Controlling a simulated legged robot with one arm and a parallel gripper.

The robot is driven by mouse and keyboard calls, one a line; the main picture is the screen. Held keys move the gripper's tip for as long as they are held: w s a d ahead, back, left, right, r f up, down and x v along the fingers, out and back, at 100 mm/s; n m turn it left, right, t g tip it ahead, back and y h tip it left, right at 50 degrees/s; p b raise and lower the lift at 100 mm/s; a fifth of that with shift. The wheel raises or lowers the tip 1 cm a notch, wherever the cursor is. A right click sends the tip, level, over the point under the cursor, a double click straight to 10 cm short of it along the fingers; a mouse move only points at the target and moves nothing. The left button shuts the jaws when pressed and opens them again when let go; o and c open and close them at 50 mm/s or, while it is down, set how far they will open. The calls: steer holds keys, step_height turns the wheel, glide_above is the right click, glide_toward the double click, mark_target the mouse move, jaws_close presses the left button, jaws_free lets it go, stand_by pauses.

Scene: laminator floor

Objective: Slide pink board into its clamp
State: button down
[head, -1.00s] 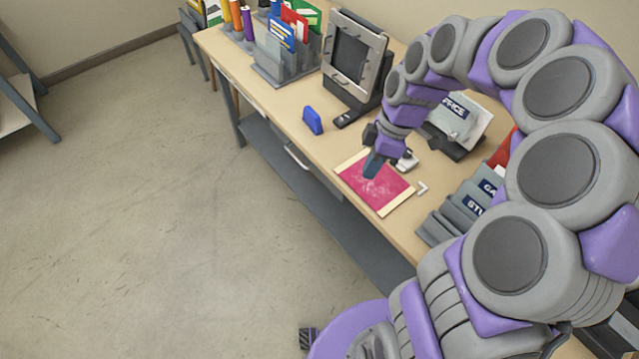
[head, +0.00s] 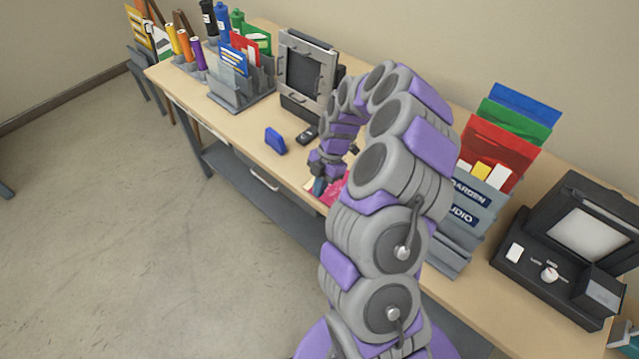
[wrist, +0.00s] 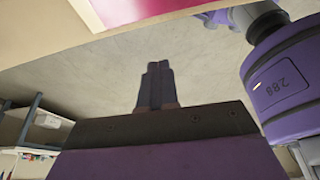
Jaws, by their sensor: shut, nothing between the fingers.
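The pink board (head: 336,191) lies on the wooden table, mostly hidden behind my arm in the head view. Its pink face and cream border strip also show at the top of the wrist view (wrist: 215,8). My gripper (head: 319,187) is over the board's left part, pointing down; I cannot tell whether it touches. In the wrist view my gripper's fingers (wrist: 158,72) are shut together with nothing between them. I cannot make out the board's clamp; the area beside the board is hidden by my arm.
A blue block (head: 275,140) and a small black device (head: 307,134) lie beyond the board. A grey framed unit (head: 307,72) stands behind. A folder rack (head: 455,238) and a black machine (head: 560,255) stand on the right. The floor at left is clear.

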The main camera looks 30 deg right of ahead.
mark_target(325, 200)
steer(key=w+a+x, duration=0.1)
steer(key=x, duration=0.6)
steer(key=d+b, duration=0.1)
steer(key=d, duration=0.2)
steer(key=shift+d, duration=0.4)
steer(key=shift+w+d+b, duration=0.1)
steer(key=shift+d+b, duration=0.2)
steer(key=shift+d, duration=0.05)
steer(key=shift+a, duration=0.35)
steer(key=shift+w+d+f+b, duration=0.1)
steer(key=shift+w+d+b, duration=0.05)
steer(key=shift+d+b, duration=0.4)
steer(key=shift+w+d+f+b, duration=0.1)
steer(key=shift+d+b, duration=0.45)
steer(key=shift+d, duration=0.05)
steer(key=shift+w+d+r, duration=0.1)
steer(key=shift+d+r, duration=0.05)
steer(key=shift+d, duration=0.3)
steer(key=shift+a, duration=0.1)
steer(key=shift+a, duration=0.15)
